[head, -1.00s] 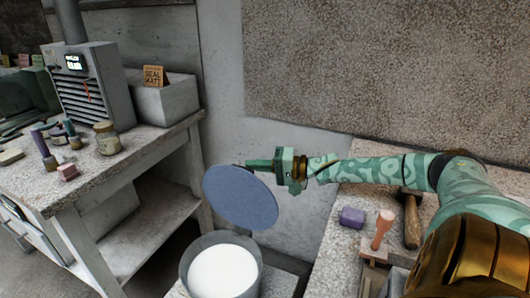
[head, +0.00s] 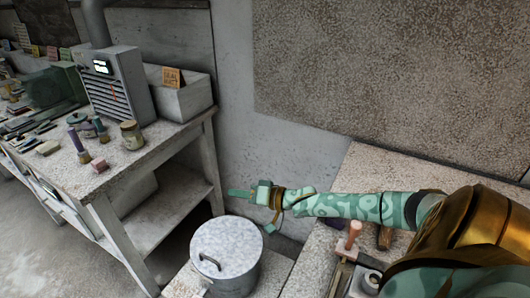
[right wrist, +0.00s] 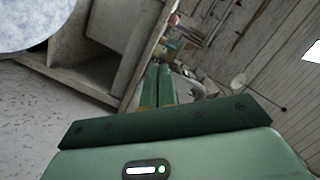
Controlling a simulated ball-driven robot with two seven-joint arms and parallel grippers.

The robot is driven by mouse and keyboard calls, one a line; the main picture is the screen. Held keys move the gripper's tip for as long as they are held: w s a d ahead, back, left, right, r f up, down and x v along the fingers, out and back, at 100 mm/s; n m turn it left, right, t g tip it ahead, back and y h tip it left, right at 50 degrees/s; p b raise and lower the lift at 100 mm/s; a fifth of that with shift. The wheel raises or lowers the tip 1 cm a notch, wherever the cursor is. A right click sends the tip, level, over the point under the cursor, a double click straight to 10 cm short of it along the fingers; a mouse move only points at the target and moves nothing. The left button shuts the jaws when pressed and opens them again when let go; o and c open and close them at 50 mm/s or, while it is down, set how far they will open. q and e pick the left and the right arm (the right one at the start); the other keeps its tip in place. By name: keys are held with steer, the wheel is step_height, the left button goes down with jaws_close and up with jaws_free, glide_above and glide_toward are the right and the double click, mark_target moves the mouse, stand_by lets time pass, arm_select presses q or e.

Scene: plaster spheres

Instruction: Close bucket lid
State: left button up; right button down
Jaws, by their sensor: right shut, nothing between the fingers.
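The metal bucket (head: 236,282) stands at the bottom centre of the head view. Its round grey lid (head: 232,246) lies flat over the top, with a dark handle (head: 208,262) on its left side. The contents are hidden. Part of a pale round surface, probably the lid (right wrist: 35,22), shows at the upper left of the right wrist view. My right gripper (head: 232,193) is just beyond and above the lid, pointing left, apart from it. It also shows in the right wrist view (right wrist: 156,68), with its fingers together and nothing between them. My left gripper is not in view.
A workbench (head: 110,175) with several jars and tools stands at the left. A speckled bench (head: 395,170) is at the right, with a pink-handled tool (head: 350,238) on it. A grey wall is behind. Open floor (head: 50,260) shows at the lower left.

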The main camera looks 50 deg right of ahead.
stand_by(0.4)
steer(key=p+v, duration=0.3)
steer(key=v, duration=0.9)
steer(key=shift+p, duration=0.4)
